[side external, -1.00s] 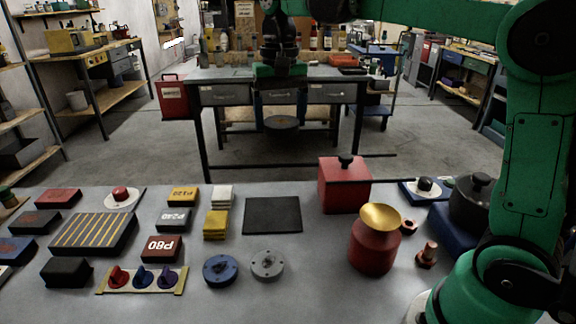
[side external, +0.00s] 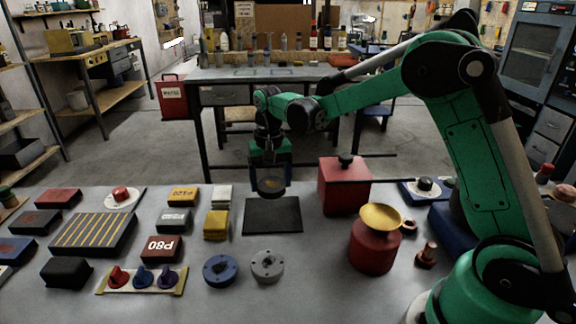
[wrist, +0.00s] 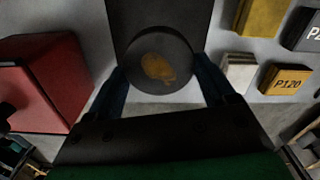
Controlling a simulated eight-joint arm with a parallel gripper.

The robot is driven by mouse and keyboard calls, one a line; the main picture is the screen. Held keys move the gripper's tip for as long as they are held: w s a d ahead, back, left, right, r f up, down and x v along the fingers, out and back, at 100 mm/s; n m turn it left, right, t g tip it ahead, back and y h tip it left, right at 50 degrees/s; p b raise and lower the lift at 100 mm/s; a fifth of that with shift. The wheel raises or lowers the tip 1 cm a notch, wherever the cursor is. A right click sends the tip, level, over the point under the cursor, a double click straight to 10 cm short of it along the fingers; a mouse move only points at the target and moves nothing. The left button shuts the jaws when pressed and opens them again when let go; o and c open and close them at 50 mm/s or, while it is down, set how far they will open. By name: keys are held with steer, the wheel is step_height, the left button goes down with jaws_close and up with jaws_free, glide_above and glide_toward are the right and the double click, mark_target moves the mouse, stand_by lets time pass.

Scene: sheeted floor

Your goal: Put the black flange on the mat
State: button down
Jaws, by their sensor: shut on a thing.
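The black flange (side external: 271,186) is a dark disc. It is held in my gripper (side external: 271,180), just above the far part of the black mat (side external: 272,217) in the side view. In the wrist view the flange (wrist: 154,72) sits between the two fingers of my gripper (wrist: 160,80), with a brownish patch on its face. The mat (wrist: 150,12) shows beyond it, partly covered by the flange. In the side view a gap between flange and mat is hard to judge.
A red box (side external: 345,186) with a black knob stands right of the mat. A red canister (side external: 374,244) with a yellow funnel top is nearer. Yellow and white blocks (side external: 216,224) lie to the left. Blue (side external: 220,269) and grey (side external: 267,265) flanges lie in front of the mat.

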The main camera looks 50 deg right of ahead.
mark_target(272, 212)
steer(key=shift+f, duration=2.9)
steer(key=shift+f, duration=0.15)
jaws_free()
step_height(272, 212, up, 12)
steer(key=shift+f, duration=0.15)
steer(key=shift+s+a+r, duration=0.15)
steer(key=shift+s+r, duration=0.15)
steer(key=shift+r, duration=0.3)
steer(key=s+a+n+t, duration=0.4)
steer(key=s+n+t, duration=0.2)
steer(key=s, duration=0.7)
steer(key=shift+n+t, duration=0.4)
steer(key=shift+t, duration=0.2)
steer(key=shift+r, duration=0.2)
